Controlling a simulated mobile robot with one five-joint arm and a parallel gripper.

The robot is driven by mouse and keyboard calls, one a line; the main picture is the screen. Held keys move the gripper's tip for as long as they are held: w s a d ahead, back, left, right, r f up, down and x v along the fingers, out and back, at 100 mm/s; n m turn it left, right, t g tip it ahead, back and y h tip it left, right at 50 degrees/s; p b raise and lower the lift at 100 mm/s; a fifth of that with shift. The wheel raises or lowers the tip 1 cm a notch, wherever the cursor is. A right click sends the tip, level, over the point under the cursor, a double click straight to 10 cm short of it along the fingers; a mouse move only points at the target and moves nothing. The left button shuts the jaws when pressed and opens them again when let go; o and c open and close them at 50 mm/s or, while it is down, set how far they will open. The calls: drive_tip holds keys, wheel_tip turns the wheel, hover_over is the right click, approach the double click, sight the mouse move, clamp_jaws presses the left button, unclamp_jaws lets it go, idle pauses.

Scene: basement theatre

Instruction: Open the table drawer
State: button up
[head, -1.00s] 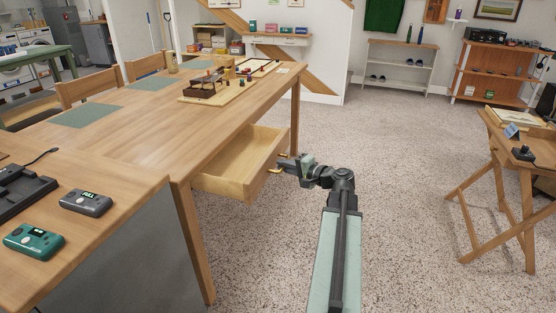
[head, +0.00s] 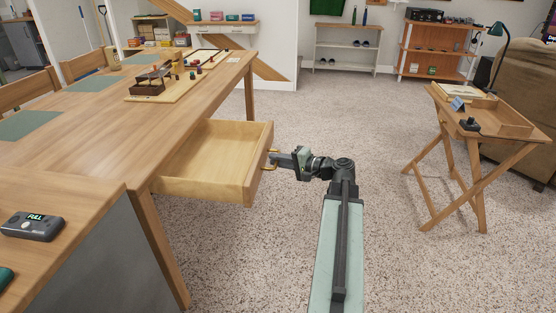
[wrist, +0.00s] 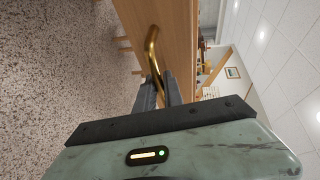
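The table drawer (head: 215,165) is pulled well out from the side of the wooden table (head: 105,120) in the head view. Its inside looks empty. My gripper (head: 275,158) is at the brass handle (head: 269,167) on the drawer's front. In the wrist view the handle (wrist: 152,45) runs down between the fingers of my gripper (wrist: 160,88), which are close together around it. The drawer front (wrist: 180,40) fills the area behind the handle. The exact contact on the handle is partly hidden by the fingers.
A folding side table (head: 480,140) stands at the right, with an armchair (head: 525,95) behind it. Open carpet (head: 365,125) lies between the drawer and the folding table.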

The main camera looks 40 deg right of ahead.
drive_tip(key=o, duration=0.3)
drive_tip(key=shift+a, duration=0.1)
drive_tip(key=p+v, duration=0.1)
drive_tip(key=v, duration=0.6)
drive_tip(key=shift+s, duration=0.35)
